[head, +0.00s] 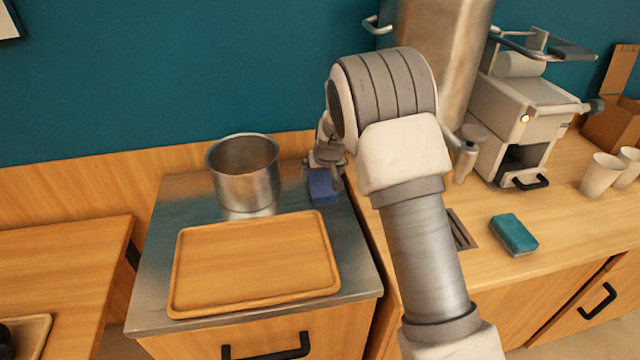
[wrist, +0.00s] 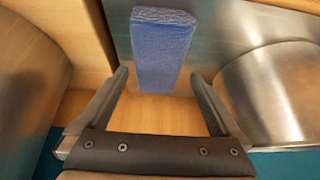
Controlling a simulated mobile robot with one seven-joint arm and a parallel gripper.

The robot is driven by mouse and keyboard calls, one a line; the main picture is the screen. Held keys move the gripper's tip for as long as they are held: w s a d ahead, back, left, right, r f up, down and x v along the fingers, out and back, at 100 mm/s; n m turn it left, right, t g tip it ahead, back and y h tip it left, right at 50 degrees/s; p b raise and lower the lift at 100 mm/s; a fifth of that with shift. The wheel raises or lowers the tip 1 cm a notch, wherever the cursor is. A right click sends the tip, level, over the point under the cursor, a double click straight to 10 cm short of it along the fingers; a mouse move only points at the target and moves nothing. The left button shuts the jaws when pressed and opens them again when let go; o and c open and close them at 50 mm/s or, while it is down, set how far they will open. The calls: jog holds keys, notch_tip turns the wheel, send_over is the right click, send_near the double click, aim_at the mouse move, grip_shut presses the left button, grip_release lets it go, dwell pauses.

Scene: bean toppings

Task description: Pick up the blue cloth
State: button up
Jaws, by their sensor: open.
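The blue cloth (head: 322,187) is a small folded block on the metal counter top, to the right of the steel pot. In the wrist view the blue cloth (wrist: 161,50) stands out ahead of the fingertips, lined up between them. My gripper (wrist: 162,80) is open, with a dark finger on each side and nothing held. In the head view my gripper (head: 328,165) is just above and behind the cloth, and partly hidden by my arm. I cannot tell whether the fingers touch the cloth.
The steel pot (head: 245,172) stands close to the left of the cloth. A wooden tray (head: 255,262) lies in front of it. A tall metal cylinder (head: 455,50) is to the right.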

aim_at(320, 180)
jog(key=shift+x, duration=1.95)
jog(key=shift+w, duration=0.1)
jog(key=shift+c, duration=0.2)
jog(key=c, duration=1.1)
jog(key=shift+o, duration=0.2)
jog(key=shift+r, duration=0.15)
notch_tip(320, 180, up, 4)
jog(key=shift+d+r, duration=0.2)
jog(key=s+d+r, duration=0.6)
jog(key=s+d, duration=0.1)
jog(key=d, duration=0.1)
jog(key=shift+s+d+r, duration=0.2)
jog(key=shift+s+d, duration=0.1)
jog(key=shift+d, duration=0.05)
